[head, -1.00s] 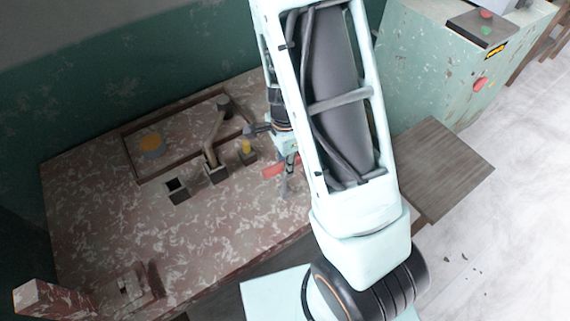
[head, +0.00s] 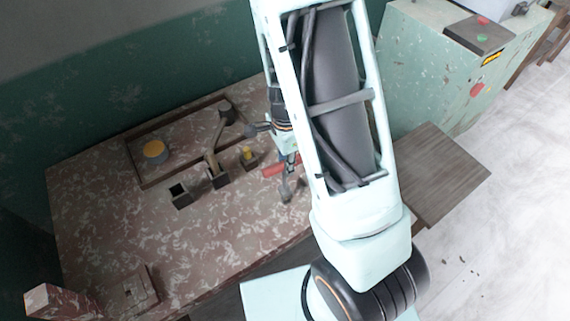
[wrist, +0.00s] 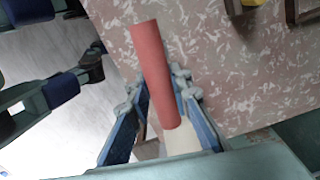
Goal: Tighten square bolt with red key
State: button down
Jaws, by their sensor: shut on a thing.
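My gripper (head: 288,190) is shut on the red key and holds it over the right part of the mottled table, partly behind my arm. The red key's handle (head: 274,170) points left in the head view.
Three small square holders stand mid-table: an empty one (head: 180,195), one with a tan bent tool (head: 215,150), one with a yellow piece (head: 248,155). Behind them is a shallow tray (head: 160,180) with a yellow-topped disc (head: 154,150). A mottled block (head: 55,302) stands front left.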

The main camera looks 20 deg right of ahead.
jog(key=shift+r+p, duration=1.65)
jog(key=shift+r, duration=3.65)
